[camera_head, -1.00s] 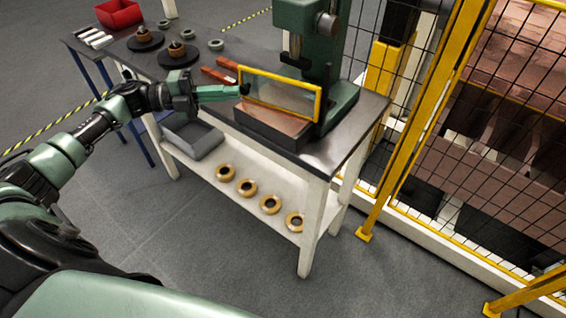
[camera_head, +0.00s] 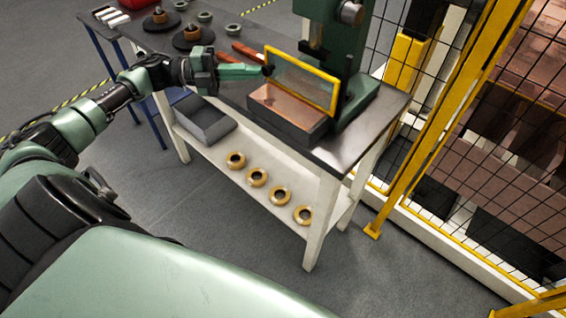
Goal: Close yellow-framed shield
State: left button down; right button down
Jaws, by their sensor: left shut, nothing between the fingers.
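The yellow-framed shield (camera_head: 302,83) is a clear panel on the front of the green press (camera_head: 333,40). It stands tilted above the copper-topped block (camera_head: 289,108) on the workbench. My left gripper (camera_head: 266,70) is shut and empty. Its tips are at the left edge of the shield frame; whether they touch it I cannot tell. My right gripper is not in view.
Red-handled tools (camera_head: 248,52) lie behind my left gripper. Dark round parts stand at the bench's far left. A yellow mesh fence (camera_head: 440,110) stands at right.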

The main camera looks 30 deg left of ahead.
pick_arm(q)
jog(key=shift+w+a+r, duration=0.3)
jog(key=shift+r, duration=0.25)
jog(key=f+v, duration=0.1)
jog(key=v, duration=0.6)
jog(key=shift+s+p, duration=0.35)
jog(key=shift+s, duration=0.1)
